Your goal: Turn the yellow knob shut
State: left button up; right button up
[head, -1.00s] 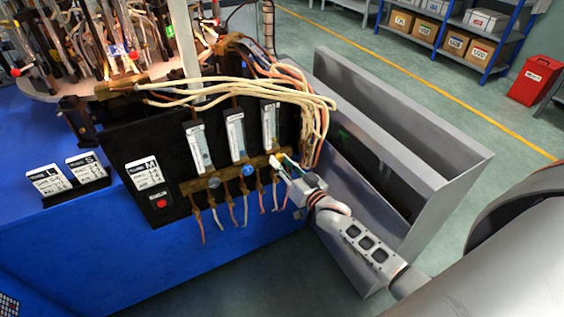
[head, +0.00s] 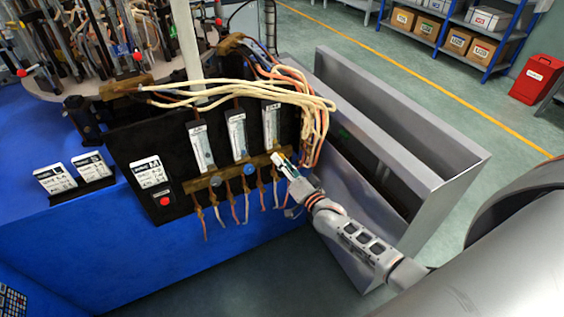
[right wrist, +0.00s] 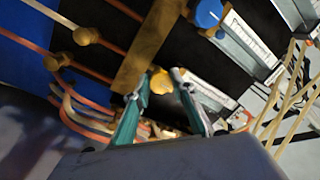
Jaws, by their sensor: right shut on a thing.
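The yellow knob (right wrist: 161,80) shows between my right gripper's fingertips in the right wrist view. My right gripper (right wrist: 156,88) is shut on it, with one teal finger on each side. In the head view, my right gripper (head: 279,161) is at the right end of the brass bar (head: 232,176), below the rightmost flow tube (head: 271,125), and hides the knob. My left gripper is not in view.
The blue knob (head: 248,169) and a grey knob (head: 215,181) sit on the same bar to the left. Cream hoses (head: 318,118) hang close above my gripper. A grey metal bin (head: 400,160) stands to the right.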

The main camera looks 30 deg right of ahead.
jog(key=o, duration=1.1)
jog(key=shift+s, duration=0.1)
jog(key=s+d, duration=0.1)
jog(key=s, duration=1)
jog(key=shift+s+d+f, duration=0.25)
jog(key=shift+s+f, duration=0.1)
jog(key=shift+s, duration=0.05)
jog(key=s+a+f+n+g, duration=0.4)
jog(key=s+a+f+n, duration=0.1)
jog(key=s, duration=0.5)
jog(key=s+a+f+n+g, duration=0.4)
jog(key=s+a+n, duration=0.3)
jog(key=s, duration=0.3)
jog(key=shift+s+f, duration=0.25)
jog(key=shift+f, duration=0.65)
